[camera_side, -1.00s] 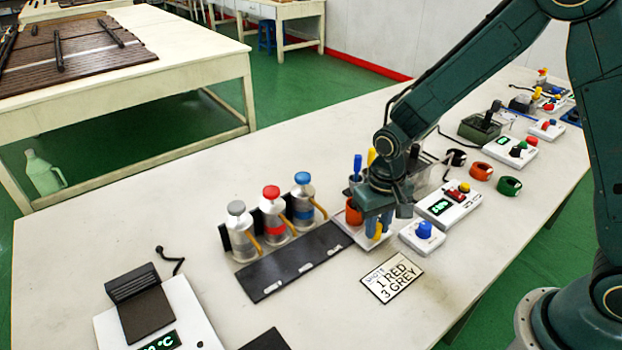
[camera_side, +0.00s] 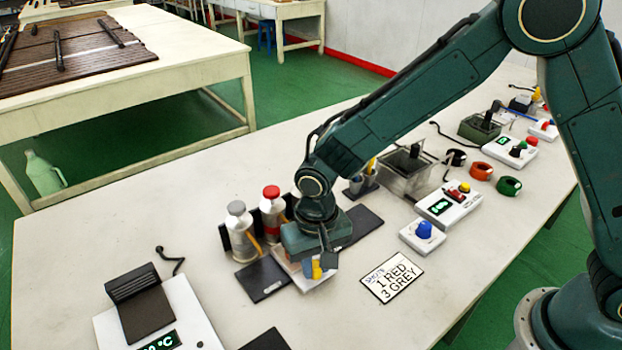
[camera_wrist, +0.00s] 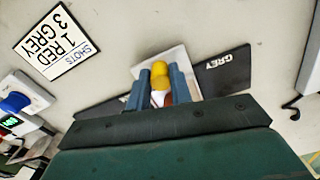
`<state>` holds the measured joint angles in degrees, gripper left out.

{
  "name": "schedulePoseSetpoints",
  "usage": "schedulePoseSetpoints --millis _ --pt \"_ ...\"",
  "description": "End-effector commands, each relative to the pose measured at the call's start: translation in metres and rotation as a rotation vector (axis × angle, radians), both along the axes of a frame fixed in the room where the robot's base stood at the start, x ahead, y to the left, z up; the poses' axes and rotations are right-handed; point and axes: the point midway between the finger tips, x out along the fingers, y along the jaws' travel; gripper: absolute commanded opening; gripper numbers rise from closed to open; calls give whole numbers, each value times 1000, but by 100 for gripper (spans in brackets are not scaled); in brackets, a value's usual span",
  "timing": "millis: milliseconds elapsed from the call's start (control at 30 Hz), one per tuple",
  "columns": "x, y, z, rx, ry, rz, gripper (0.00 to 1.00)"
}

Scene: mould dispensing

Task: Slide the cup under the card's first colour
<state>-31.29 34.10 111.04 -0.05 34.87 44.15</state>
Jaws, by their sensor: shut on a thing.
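The card (camera_side: 392,277) lies flat on the table and reads SHOTS, 1 RED, 3 GREY; it also shows in the wrist view (camera_wrist: 57,43). My gripper (camera_wrist: 161,90) is shut on the yellow handle (camera_wrist: 160,70) of a white carrier (camera_wrist: 145,68). The carrier (camera_side: 318,283) sits across the dark track (camera_side: 262,280), at its middle stretch, in front of the red-topped bottle (camera_side: 272,208). The grey-topped bottle (camera_side: 239,228) stands to its left. The cup is hidden by my gripper, save perhaps for a sliver of red. The blue-topped bottle is hidden behind my arm.
The GREY label (camera_wrist: 222,61) on the track is uncovered beside the carrier. A box with a blue knob (camera_side: 423,235) stands to the right. A tool holder (camera_side: 362,187) and metal tank (camera_side: 408,172) stand behind.

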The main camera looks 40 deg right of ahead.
Motion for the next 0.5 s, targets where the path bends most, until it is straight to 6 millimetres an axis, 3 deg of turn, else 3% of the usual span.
schedulePoseSetpoints --millis 333,367,433,500 --pt "1 1 1 1 -1 0 0" --pt "1 1 1 1 -1 0 25" --pt "1 1 1 1 -1 0 39" --pt "1 1 1 1 -1 0 43"
